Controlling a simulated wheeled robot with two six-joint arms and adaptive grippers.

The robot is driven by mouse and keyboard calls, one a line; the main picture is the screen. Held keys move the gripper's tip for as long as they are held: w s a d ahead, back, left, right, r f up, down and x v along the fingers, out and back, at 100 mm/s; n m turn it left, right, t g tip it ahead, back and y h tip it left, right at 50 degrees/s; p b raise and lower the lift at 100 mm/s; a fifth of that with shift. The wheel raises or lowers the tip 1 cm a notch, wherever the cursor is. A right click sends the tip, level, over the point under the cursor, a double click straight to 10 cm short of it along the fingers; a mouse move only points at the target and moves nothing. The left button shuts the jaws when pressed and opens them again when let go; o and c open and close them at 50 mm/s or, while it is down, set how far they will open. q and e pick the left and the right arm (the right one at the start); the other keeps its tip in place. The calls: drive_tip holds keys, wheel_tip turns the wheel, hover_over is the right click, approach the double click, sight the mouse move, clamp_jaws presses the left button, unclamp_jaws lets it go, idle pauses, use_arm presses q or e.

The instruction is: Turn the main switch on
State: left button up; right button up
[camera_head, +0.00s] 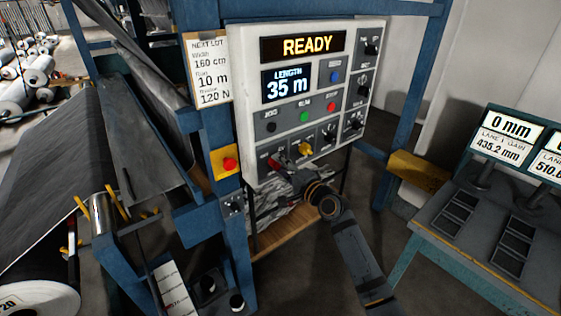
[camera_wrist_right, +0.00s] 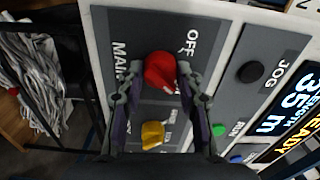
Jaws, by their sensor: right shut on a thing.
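The control panel (camera_head: 240,60) has a grey lower strip with the red main switch (camera_head: 278,159) at its lower left. My right gripper (camera_head: 279,166) is at that switch and partly covers it in the head view. In the right wrist view the red knob of the main switch (camera_wrist_right: 160,72) sits between the two fingers of my right gripper (camera_wrist_right: 158,80), which is shut on it. The words MAIN and OFF show beside the knob. The knob's exact turn is hard to tell. My left gripper is not in view.
A yellow knob (camera_wrist_right: 152,135) sits close beside the main switch. Black, green and red buttons are above, with more knobs at the right. A red emergency button (camera_head: 229,164) is on the blue post at the left. A bench with displays (camera_head: 505,138) stands at the right.

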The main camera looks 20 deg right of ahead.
drive_tip(key=shift+m, duration=0.5)
drive_tip(key=o, duration=1.2)
drive_tip(key=v, duration=1.2)
